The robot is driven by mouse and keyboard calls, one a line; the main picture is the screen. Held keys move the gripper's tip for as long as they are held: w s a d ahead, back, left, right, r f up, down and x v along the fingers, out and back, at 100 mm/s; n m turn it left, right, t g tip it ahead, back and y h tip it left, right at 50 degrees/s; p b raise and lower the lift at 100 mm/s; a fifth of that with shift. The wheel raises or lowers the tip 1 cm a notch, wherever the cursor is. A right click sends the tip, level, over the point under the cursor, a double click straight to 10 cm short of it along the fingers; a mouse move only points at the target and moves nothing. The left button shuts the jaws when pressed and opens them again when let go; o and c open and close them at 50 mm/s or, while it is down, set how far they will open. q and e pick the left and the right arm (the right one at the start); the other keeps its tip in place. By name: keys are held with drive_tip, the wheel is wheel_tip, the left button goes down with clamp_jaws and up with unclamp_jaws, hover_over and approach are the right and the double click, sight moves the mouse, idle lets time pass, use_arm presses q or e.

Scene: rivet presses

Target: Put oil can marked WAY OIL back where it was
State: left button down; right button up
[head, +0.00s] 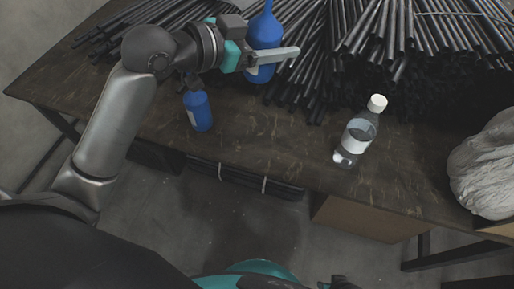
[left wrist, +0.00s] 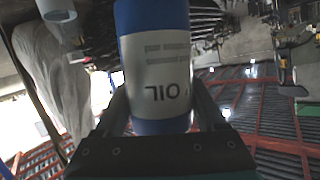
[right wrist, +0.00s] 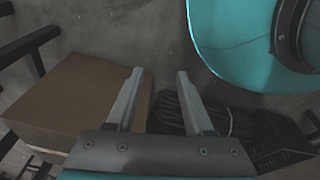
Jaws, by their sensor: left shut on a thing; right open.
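A blue oil can (head: 264,28) with a pale label is held above the back of the table by my left gripper (head: 272,55). In the left wrist view the can (left wrist: 155,60) sits between the two fingers, and its label reads "OIL" upside down; the word before it cannot be read. A second blue can (head: 198,111) with a pale label stands on the table (head: 265,130), left of and nearer than the held can; its top is partly hidden by my arm. My right gripper (right wrist: 160,98) is open and empty, low over the floor.
Several dark rods (head: 350,45) lie heaped across the table's back. A clear bottle with a white cap (head: 359,132) stands near the front edge. A pale plastic bag (head: 487,170) is at the right. A cardboard box (right wrist: 80,95) is below the table. The front middle tabletop is clear.

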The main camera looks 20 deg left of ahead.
use_arm(q)
drive_tip(key=shift+a+f+g+h+b, duration=0.25)
drive_tip(key=shift+f+g+h+b, duration=0.3)
drive_tip(key=shift+f+b, duration=0.35)
drive_tip(key=shift+a+r+h+b, duration=0.1)
drive_tip(key=shift+h+b, duration=0.15)
drive_tip(key=shift+b, duration=0.25)
drive_tip(key=shift+s+f+g+b, duration=0.1)
drive_tip(key=shift+f+g+b, duration=0.2)
drive_tip(key=shift+f, duration=0.2)
drive_tip(key=shift+f+b, duration=4.2)
drive_tip(key=shift+f, duration=5.2)
use_arm(e)
drive_tip(key=w+a+r+t, duration=0.1)
drive_tip(key=w+r, duration=0.3)
drive_tip(key=r, duration=0.4)
drive_tip(key=w+a+r+t, duration=0.1)
drive_tip(key=w+r, duration=0.3)
drive_tip(key=r, duration=0.5)
drive_tip(key=shift+w+a+r+t+y, duration=0.2)
drive_tip(key=shift+w+a+t+y, duration=0.1)
drive_tip(key=shift+a+t, duration=0.1)
